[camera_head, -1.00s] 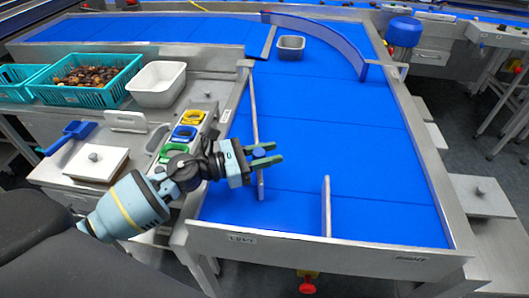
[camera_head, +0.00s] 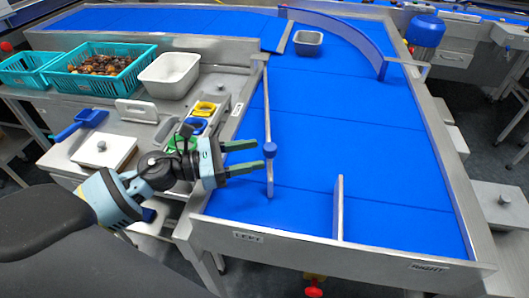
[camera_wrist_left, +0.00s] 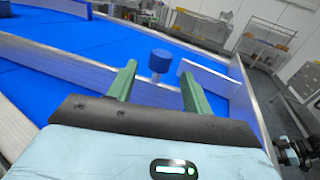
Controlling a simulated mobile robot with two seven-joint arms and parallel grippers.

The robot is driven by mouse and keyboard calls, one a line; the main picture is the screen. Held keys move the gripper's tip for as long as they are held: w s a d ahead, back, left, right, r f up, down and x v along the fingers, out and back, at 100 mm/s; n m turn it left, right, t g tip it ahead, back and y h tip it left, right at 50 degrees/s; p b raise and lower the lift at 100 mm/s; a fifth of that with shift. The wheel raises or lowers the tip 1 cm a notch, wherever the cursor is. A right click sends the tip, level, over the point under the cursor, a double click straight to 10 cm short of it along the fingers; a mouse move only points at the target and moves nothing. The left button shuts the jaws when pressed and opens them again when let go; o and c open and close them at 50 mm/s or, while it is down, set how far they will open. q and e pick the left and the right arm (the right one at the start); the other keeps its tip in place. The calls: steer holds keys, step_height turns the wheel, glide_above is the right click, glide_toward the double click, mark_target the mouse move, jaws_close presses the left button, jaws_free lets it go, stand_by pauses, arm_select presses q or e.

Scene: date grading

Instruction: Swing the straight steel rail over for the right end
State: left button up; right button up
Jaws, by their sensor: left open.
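The straight steel rail (camera_head: 267,110) runs along the left side of the blue belt, its near end toward the end marked LEFT. A blue round knob (camera_head: 269,150) stands on it near that end. My left gripper (camera_head: 259,155) is open and empty, its fingertips just left of the knob. In the left wrist view the knob (camera_wrist_left: 160,58) shows just beyond and between the two fingertips (camera_wrist_left: 158,68), with the rail (camera_wrist_left: 90,72) running behind. My right gripper is not in view.
A short steel divider (camera_head: 338,208) stands at the front between the LEFT plate (camera_head: 248,237) and RIGHT plate (camera_head: 429,267). The belt (camera_head: 350,130) right of the rail is clear. A grey tub (camera_head: 308,41) and curved blue guide (camera_head: 350,38) are at the back.

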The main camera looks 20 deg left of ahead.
arm_select(q)
steer(key=shift+s+a, duration=0.25)
steer(key=shift+a, duration=0.05)
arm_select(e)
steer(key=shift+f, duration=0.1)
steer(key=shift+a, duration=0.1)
